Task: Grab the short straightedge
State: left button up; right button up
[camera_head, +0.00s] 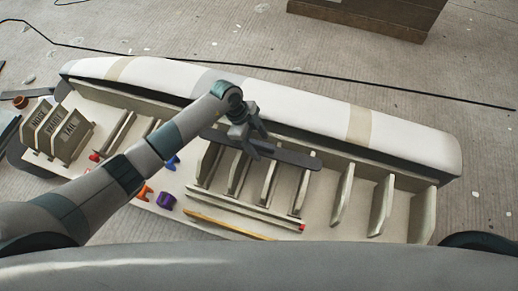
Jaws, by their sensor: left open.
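A dark grey flat bar (292,158), which looks like the short straightedge, lies across the tops of several ribs in the middle of the long mould. My left gripper (258,150) reaches over the mould from the left and points down at the bar. Its jaws are open, with the fingers at the bar's middle; I cannot tell whether they touch it. The gripper hides a small part of the bar. My right gripper is not in view.
The long mould (400,147) has a white back and upright ribs (381,205). A yellow stick (228,225), a purple cup-like piece (166,201) and an orange piece (144,193) lie along its near side. Labelled plates (70,135) stand at left. A black cable (340,78) runs behind.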

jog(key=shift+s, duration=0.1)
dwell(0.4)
pick_arm(q)
jog(key=c, duration=1.5)
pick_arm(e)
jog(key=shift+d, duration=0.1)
pick_arm(q)
jog(key=shift+r, duration=0.2)
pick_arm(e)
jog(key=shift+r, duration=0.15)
